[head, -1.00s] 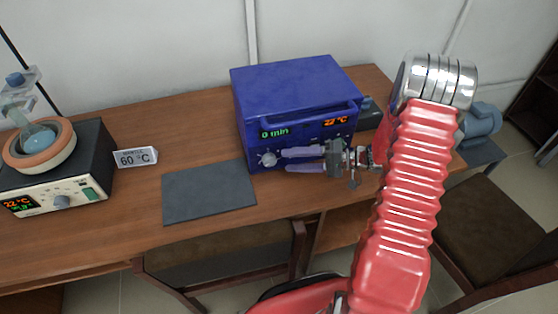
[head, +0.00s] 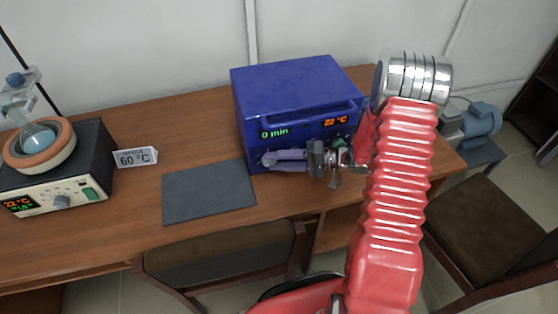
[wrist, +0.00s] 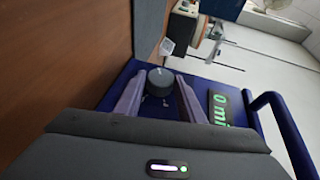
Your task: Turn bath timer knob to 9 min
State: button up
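The bath is a blue box (head: 292,85) on the desk. Its green timer display (head: 274,133) reads 0 min and its orange display reads 22 °C. The timer knob (wrist: 160,79) is a dark round knob at the lower left of the bath's front, below the display. My gripper (head: 267,159) points left along the front of the bath at the knob. In the head view, the fingers hide most of the knob.
A dark grey mat (head: 208,192) lies left of the bath. A 60 °C sign (head: 135,157) and a heating mantle with a flask (head: 40,145) stand further left. A blue pump (head: 480,118) is at the right. Chairs stand before the desk.

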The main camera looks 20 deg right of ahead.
jog(key=c, duration=0.6)
jog(key=shift+f, duration=0.15)
jog(key=shift+f+t+y, duration=0.1)
jog(key=shift+t+y, duration=0.2)
jog(key=shift+y, duration=0.2)
jog(key=o, duration=1.1)
jog(key=shift+d, duration=0.1)
jog(key=v, duration=1.3)
jog(key=shift+s+d, duration=0.1)
jog(key=shift+d, duration=0.25)
